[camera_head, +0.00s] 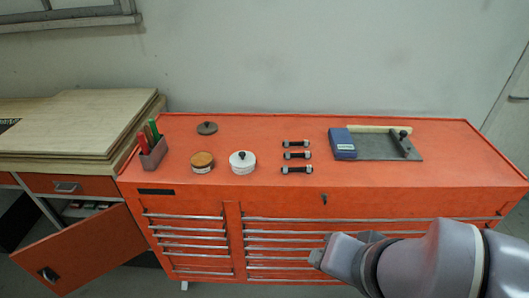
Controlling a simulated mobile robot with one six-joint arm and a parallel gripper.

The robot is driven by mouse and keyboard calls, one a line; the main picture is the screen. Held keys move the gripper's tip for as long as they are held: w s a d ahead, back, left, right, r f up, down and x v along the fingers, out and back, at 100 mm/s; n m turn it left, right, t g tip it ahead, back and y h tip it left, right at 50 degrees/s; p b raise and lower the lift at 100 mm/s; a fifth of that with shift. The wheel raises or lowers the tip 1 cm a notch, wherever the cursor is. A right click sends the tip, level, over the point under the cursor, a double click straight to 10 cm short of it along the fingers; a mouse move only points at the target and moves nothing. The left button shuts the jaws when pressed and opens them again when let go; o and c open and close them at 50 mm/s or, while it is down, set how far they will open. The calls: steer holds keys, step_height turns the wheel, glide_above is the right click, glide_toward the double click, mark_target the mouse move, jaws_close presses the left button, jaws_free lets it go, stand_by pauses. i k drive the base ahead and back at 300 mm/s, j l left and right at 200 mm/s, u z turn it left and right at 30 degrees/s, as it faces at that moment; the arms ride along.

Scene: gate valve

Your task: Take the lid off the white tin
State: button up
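The white tin (242,167) stands upright on the orange cabinet top, left of centre. Its white lid (242,156) has a small dark knob and sits on the tin. My gripper (322,258) is at the lower right, in front of the cabinet's drawers in the picture, well apart from the tin. It points left, and its fingers are too unclear to tell open from shut. Nothing is visible in it.
A tin with a wooden lid (202,162) stands just left of the white tin. A loose dark lid (207,128) lies behind. Several small dark bars (297,155), a blue box (342,144) and a grey plate (376,150) lie to the right. A pen holder (153,154) stands left.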

mark_target(242, 160)
steer(key=i+j+u, duration=0.45)
steer(key=i+j, duration=0.9)
steer(key=i, duration=0.1)
